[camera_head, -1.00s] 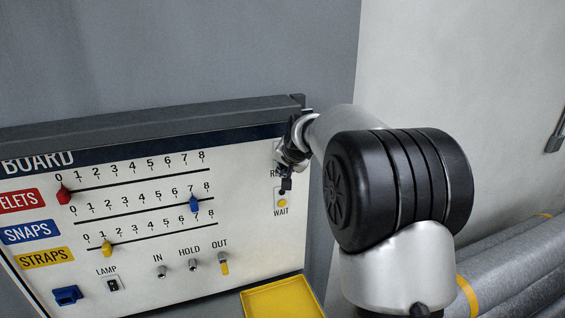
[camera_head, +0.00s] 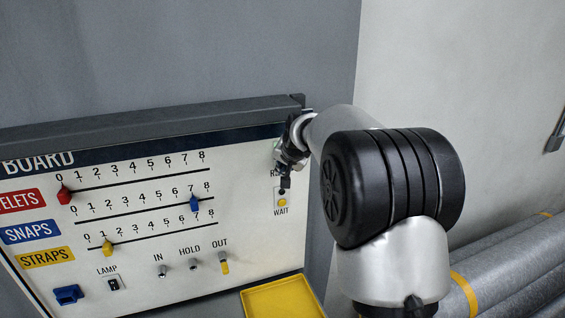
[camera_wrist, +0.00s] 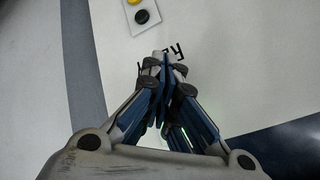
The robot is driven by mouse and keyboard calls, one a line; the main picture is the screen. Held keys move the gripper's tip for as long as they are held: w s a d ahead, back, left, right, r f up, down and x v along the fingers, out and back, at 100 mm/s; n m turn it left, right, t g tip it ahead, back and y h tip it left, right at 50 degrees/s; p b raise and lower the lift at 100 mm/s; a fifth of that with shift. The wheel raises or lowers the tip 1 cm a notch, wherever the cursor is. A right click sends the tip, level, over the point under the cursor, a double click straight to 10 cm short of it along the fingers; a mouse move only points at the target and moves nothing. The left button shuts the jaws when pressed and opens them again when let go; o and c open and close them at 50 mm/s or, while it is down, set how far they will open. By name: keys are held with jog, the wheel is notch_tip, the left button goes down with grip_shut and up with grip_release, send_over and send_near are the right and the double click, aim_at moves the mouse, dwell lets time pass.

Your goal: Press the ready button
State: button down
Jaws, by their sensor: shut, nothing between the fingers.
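The board's right side has a small light plate with a black round part (camera_head: 281,191) and a yellow round part (camera_head: 282,203) above the word WAIT. In the wrist view the black part (camera_wrist: 148,16) and yellow part lie at the top, just beyond the fingertips. A label (camera_head: 275,173) starting with R is partly covered by my gripper (camera_head: 286,183). My gripper (camera_wrist: 161,62) is shut and empty, its tips over that label in the wrist view. A faint green glow (camera_wrist: 185,132) shows between its fingers. I cannot make out the ready button or any contact.
Three sliders, red (camera_head: 64,195), blue (camera_head: 195,204) and yellow (camera_head: 107,248), sit on the board to the left. Below are a lamp switch (camera_head: 114,284) and several toggles. A yellow tray (camera_head: 284,299) stands below right. Grey rolls (camera_head: 515,275) lie at the right.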

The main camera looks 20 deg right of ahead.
jog(key=shift+s, duration=0.4)
jog(key=s+b, duration=0.4)
jog(key=s, duration=0.2)
jog(key=shift+b, duration=0.4)
